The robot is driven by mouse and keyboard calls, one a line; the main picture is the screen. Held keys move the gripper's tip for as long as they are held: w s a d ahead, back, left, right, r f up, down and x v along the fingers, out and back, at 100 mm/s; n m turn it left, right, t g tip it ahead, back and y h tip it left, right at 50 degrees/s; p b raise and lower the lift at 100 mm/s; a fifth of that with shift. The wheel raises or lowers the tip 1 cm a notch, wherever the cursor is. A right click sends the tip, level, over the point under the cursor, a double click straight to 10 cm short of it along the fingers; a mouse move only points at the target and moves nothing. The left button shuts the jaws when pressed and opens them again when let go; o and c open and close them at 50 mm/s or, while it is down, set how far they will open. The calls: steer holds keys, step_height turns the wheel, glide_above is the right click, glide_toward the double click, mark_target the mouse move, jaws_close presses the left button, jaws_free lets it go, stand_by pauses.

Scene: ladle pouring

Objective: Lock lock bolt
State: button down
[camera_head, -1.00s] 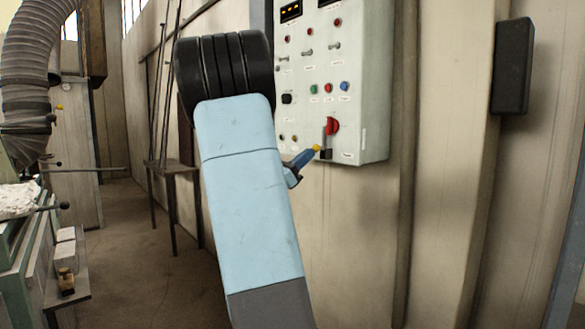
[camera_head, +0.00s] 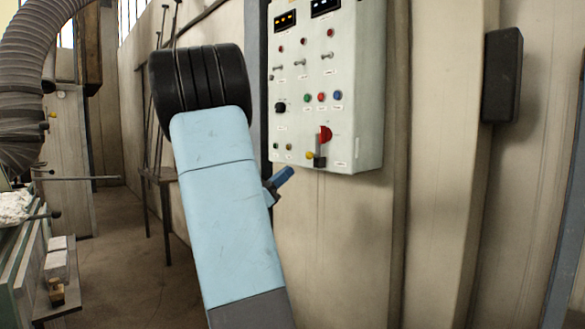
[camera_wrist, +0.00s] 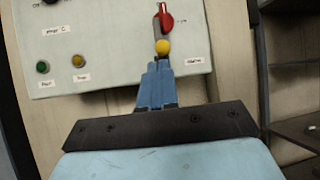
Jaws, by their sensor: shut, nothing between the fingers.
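The lock bolt has a yellow knob (camera_head: 310,155) and sits by a dark block at the lower edge of the control panel (camera_head: 345,100), just below a red rotary handle (camera_head: 326,133). My blue gripper (camera_head: 285,175) is below and left of the yellow knob, with a small gap in the head view. In the wrist view, my gripper (camera_wrist: 160,66) is shut and empty, with its fingertips just under the yellow knob (camera_wrist: 162,47). The red handle (camera_wrist: 166,20) shows above the knob, beside a grey upright bar. Contact cannot be told there.
The panel also carries a green button (camera_wrist: 42,66), a yellow button (camera_wrist: 78,61), switches and displays. A black box (camera_head: 503,75) hangs on the wall to the right. A workbench (camera_head: 45,280) stands at the left. The wall below the panel is clear.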

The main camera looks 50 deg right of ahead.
steer(key=v, duration=0.8)
steer(key=shift+a+f, duration=0.2)
steer(key=s+a+f+m+t+y, duration=0.1)
steer(key=s+a+f+m+y, duration=0.3)
steer(key=s+y, duration=0.3)
steer(key=s+a+f+m+t+y, duration=0.1)
steer(key=s+a+f+m+y, duration=0.25)
steer(key=s+y, duration=0.35)
steer(key=s+a+m+t+y, duration=0.1)
steer(key=a+m+t+y, duration=0.2)
steer(key=a, duration=0.8)
steer(key=s+a+r+m+t+y, duration=0.1)
steer(key=a+m+t+y, duration=0.3)
steer(key=a, duration=0.7)
steer(key=s+t+y, duration=0.1)
steer(key=t+y, duration=0.1)
steer(key=t, duration=0.1)
steer(key=shift+y, duration=0.3)
steer(key=shift+a, duration=0.15)
